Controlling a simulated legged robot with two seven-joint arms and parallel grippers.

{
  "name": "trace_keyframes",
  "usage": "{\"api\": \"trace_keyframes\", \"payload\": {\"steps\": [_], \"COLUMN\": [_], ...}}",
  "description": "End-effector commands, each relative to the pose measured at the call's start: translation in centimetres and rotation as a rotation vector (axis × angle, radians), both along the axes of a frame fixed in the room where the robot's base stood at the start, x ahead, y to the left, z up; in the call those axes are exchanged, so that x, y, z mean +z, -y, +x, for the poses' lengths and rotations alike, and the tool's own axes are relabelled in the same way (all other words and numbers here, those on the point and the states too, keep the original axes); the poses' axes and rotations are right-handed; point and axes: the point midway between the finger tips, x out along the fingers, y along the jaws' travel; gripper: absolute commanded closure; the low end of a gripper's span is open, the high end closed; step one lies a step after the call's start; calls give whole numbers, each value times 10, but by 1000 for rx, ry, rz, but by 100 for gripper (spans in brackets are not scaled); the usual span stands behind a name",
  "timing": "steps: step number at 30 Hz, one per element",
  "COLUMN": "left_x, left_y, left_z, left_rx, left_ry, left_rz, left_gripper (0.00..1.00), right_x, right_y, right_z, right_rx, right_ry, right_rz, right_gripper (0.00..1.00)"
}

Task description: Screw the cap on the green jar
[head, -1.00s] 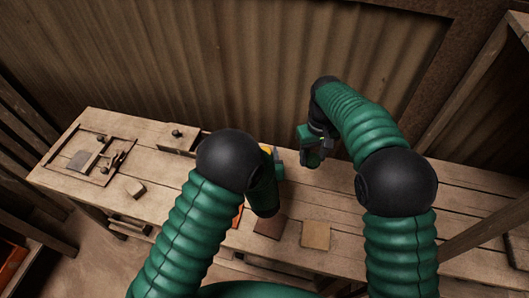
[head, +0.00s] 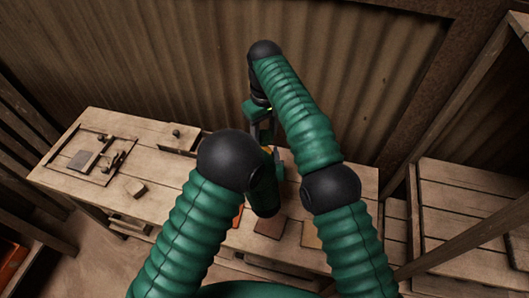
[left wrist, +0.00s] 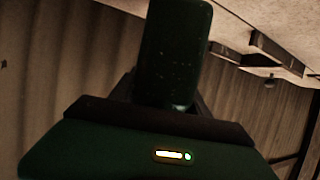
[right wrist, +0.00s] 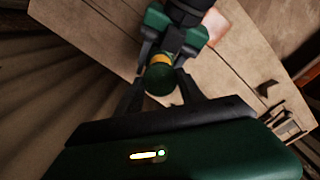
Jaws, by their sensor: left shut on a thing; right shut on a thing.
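In the right wrist view, my right gripper (right wrist: 158,76) is shut around a round dark green piece, the cap (right wrist: 162,84). A yellow band (right wrist: 160,60) shows just beyond it. The fingers of my left gripper (right wrist: 172,38) are there too, around the jar, whose body is mostly hidden. In the left wrist view, a tall dark green shape, seemingly the jar (left wrist: 175,50), stands between the fingers. In the head view, my right gripper (head: 261,128) is above my left gripper (head: 277,164). I cannot tell whether cap and jar touch.
The wooden bench (head: 150,148) runs below, with a framed tray (head: 60,165), a wooden block (head: 135,187) and a brown tile (head: 270,228) on it. A corrugated wall (head: 150,60) stands close behind. A slatted wooden surface (head: 470,220) is at the right.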

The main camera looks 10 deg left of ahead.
Motion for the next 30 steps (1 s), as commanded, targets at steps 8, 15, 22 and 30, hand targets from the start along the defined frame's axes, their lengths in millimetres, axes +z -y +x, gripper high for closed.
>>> {"api": "trace_keyframes", "payload": {"steps": [8,15,22,30], "left_x": [1,1,1,1], "left_y": [0,0,0,0], "left_z": [1,0,0,1], "left_rx": [0,0,0,0], "left_ry": [3,3,3,3], "left_rz": [0,0,0,0], "left_gripper": [100,100,100,100], "right_x": [-28,-36,-35,-34], "right_y": [1,1,1,2], "right_z": [-1,-1,-2,-4], "right_rx": [-1,-1,-1,-1], "right_ry": [-1,0,1,4], "right_rz": [0,0,1,1], "right_gripper": [98,98,98,98]}}
